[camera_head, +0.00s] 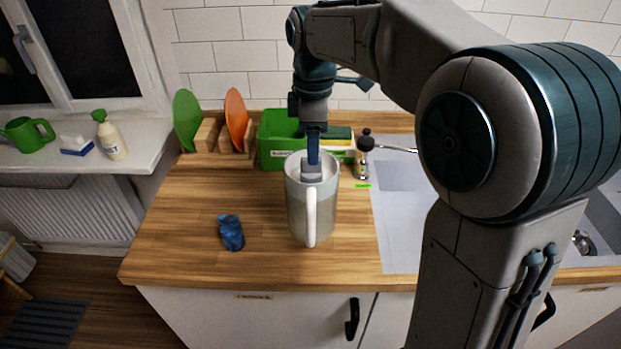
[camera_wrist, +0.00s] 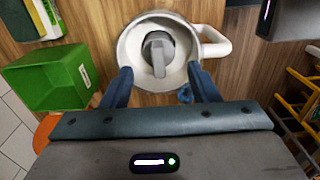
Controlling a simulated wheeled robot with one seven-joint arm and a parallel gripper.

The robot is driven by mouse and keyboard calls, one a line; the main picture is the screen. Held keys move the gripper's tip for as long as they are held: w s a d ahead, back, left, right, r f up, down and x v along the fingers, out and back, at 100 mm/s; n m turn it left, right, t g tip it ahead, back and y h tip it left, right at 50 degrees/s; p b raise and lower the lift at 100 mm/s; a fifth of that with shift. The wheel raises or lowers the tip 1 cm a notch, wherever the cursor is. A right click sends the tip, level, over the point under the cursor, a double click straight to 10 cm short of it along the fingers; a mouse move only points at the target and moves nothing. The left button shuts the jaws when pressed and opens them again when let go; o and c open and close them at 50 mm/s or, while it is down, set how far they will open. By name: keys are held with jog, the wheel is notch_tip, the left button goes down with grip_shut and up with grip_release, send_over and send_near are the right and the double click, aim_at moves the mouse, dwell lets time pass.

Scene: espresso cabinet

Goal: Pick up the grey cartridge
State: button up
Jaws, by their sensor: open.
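The grey cartridge (camera_wrist: 158,53) stands inside a white and grey jug (camera_wrist: 192,85) in the wrist view. Its top (camera_head: 312,171) shows at the jug's mouth in the head view, and the rest is hidden by the jug wall (camera_head: 322,215). My gripper (camera_wrist: 163,84) is open, with its blue fingers on both sides of the jug's near part as seen from the wrist. In the head view, my gripper (camera_head: 313,150) points down over the jug, with a finger just above or behind the cartridge. Contact cannot be told.
A green bin (camera_head: 275,140) stands behind the jug. A small bottle-like tool (camera_head: 362,160) stands to its right. A dark blue object (camera_head: 231,233) lies on the wooden counter (camera_head: 180,235). Green and orange plates (camera_head: 236,118) stand in a rack. The sink (camera_head: 400,215) is at right.

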jog(key=f, duration=0.3)
jog(key=f+p, duration=0.1)
jog(key=f, duration=0.3)
jog(key=shift+w+a+f, duration=0.1)
jog(key=shift+a+f, duration=0.05)
jog(key=shift+a, duration=0.05)
jog(key=c, duration=0.8)
notch_tip(320, 180, up, 10)
jog(key=shift+f+b, duration=0.15)
jog(key=shift+b, duration=0.15)
notch_tip(320, 180, up, 4)
jog(key=p, duration=0.4)
send_over(311, 171)
jog(key=shift+w, duration=0.4)
